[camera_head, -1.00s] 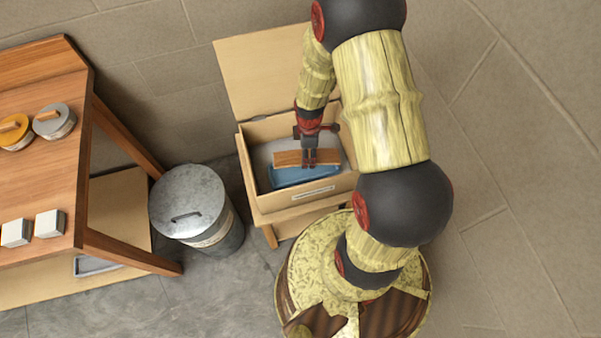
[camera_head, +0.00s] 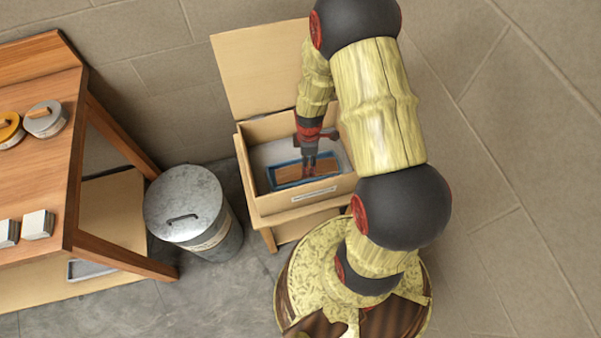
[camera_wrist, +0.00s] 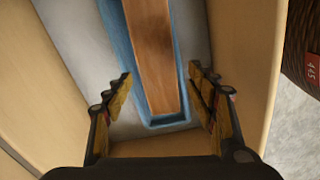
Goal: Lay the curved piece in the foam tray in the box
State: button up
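The curved piece (camera_head: 289,174) is a brown wooden strip. It lies inside the blue foam tray (camera_head: 272,185) in the open box (camera_head: 263,205). In the wrist view the wooden piece (camera_wrist: 152,50) runs lengthwise within the blue tray rim (camera_wrist: 166,122). My gripper (camera_head: 309,174) reaches down into the box over the piece's right part.
The box's lid (camera_head: 262,68) stands open at the back, and its walls surround my gripper. A grey metal bin (camera_head: 186,206) stands left of the box. A wooden table (camera_head: 38,165) with tins and white blocks is further left.

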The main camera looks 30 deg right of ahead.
jog(key=shift+o, duration=1.1)
notch_tip(320, 180, up, 12)
